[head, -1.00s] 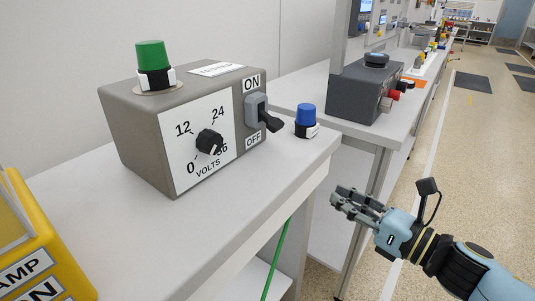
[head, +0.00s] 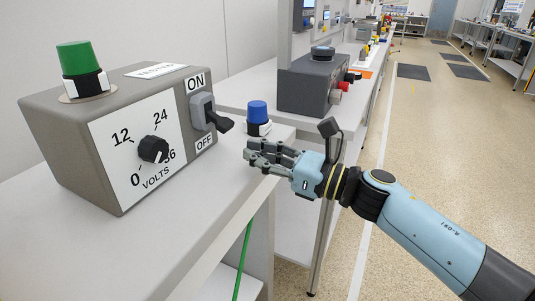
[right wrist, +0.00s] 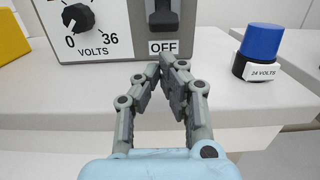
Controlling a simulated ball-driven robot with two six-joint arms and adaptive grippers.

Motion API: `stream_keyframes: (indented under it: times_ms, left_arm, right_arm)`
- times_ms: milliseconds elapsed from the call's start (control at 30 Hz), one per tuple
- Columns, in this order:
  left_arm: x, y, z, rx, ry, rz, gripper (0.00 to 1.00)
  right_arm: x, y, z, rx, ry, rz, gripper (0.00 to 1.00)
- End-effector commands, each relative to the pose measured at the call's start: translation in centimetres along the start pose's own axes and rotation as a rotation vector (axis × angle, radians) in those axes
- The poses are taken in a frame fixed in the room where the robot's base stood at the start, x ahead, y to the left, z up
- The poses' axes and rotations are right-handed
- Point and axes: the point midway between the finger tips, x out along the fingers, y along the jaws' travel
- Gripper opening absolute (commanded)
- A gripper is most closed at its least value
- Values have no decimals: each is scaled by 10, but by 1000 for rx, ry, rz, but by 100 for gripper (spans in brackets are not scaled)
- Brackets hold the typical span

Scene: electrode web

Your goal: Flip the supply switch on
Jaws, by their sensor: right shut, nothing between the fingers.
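The supply box (head: 50,125) is a grey-brown case on the bench at the left of the head view. Its supply switch (head: 207,113), a grey housing with a black lever, sits between an ON label above and an OFF label below. The lever sticks out toward the OFF side. In the right wrist view the lever (right wrist: 163,15) is partly cut off by the top edge, just above the OFF label. My right gripper (head: 250,154) is shut and empty, in front of the switch and lower, apart from it. In the right wrist view its fingertips (right wrist: 168,65) point toward the OFF label. My left gripper is out of view.
A volts dial (head: 153,150) is on the box front and a green-capped part (head: 78,68) on its top. A blue-capped part (head: 258,117) marked 24 VOLTS stands right of the box. A dark box (head: 310,85) stands farther back. A green cable (head: 243,260) hangs below the bench edge.

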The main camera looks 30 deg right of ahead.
Motion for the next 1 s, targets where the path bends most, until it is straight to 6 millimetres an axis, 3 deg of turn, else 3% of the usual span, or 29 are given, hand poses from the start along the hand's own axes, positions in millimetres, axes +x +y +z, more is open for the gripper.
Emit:
stream_keyframes:
  times_ms: [100, 333, 800, 1000]
  left_arm:
    - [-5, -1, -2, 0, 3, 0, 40]
    - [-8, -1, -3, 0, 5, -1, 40]
    - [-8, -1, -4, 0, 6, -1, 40]
    - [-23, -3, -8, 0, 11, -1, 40]
  right_arm:
    - [23, 0, 2, 2, -4, -1, 0]
    - [50, 0, 1, 2, -1, 0, 0]
    - [54, 0, 0, 1, 2, 0, 0]
    - [53, 0, 6, 0, 28, 0, 0]
